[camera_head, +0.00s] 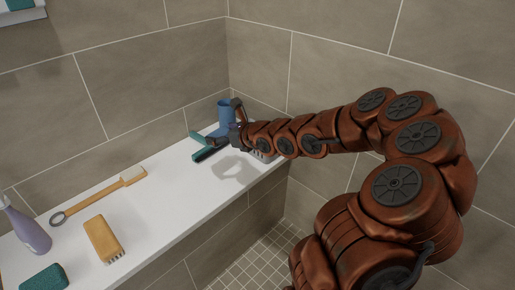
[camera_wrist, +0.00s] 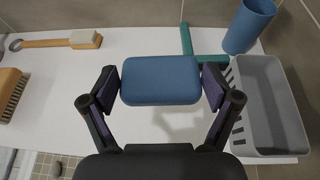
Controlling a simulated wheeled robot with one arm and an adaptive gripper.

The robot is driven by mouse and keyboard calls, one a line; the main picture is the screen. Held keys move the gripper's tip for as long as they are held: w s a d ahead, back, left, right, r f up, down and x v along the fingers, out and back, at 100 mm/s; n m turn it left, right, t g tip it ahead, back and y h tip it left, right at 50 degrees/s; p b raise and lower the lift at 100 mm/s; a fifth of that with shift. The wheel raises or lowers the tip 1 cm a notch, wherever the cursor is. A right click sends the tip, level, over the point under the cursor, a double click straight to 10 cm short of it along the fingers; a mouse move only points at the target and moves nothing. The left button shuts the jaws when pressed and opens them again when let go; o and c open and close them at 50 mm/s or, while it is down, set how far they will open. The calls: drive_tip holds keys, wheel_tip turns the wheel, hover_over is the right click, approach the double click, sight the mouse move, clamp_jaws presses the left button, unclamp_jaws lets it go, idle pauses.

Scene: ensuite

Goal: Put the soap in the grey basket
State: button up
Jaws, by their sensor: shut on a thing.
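The soap is a blue rounded block (camera_wrist: 160,80) in the wrist view. My gripper (camera_wrist: 161,88) is shut on it, with one finger pressed against each short side. It is held above the white ledge, and a shadow lies below it. The grey basket (camera_wrist: 271,100) is an open rectangular tub with slotted walls, just right of my gripper in the wrist view. The basket looks empty. In the head view my gripper (camera_head: 238,128) is over the far end of the ledge, and the basket (camera_head: 267,156) is mostly hidden behind my arm. I cannot make out the soap there.
A blue cup (camera_wrist: 250,27) stands behind the basket. A teal squeegee (camera_wrist: 190,52) lies behind the soap. A long-handled brush (camera_head: 100,193), a wooden brush (camera_head: 102,238), a purple bottle (camera_head: 27,229) and a green sponge (camera_head: 44,279) occupy the near ledge (camera_head: 165,205).

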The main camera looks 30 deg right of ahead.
drive_tip(key=s+d+f+p, duration=0.2)
drive_tip(key=s+d, duration=0.2)
drive_tip(key=s, duration=0.1)
drive_tip(key=shift+d, duration=0.3)
idle(0.5)
drive_tip(key=shift+s+d, duration=0.1)
drive_tip(key=shift+s, duration=0.1)
drive_tip(key=shift+s, duration=0.1)
drive_tip(key=shift+s+d+r+h+p, duration=0.5)
drive_tip(key=shift+s+d+r+p, duration=0.35)
drive_tip(key=shift+s+d+p, duration=1)
drive_tip(key=w+d+f, duration=0.2)
drive_tip(key=w+d, duration=0.3)
drive_tip(key=w, duration=0.1)
drive_tip(key=w+d+f+p, duration=0.1)
drive_tip(key=w+d+f, duration=0.2)
drive_tip(key=w+d, duration=0.2)
drive_tip(key=shift+w+f+m, duration=0.25)
drive_tip(key=shift+w+m, duration=0.15)
drive_tip(key=shift+w, duration=0.25)
drive_tip(key=shift+f, duration=0.6)
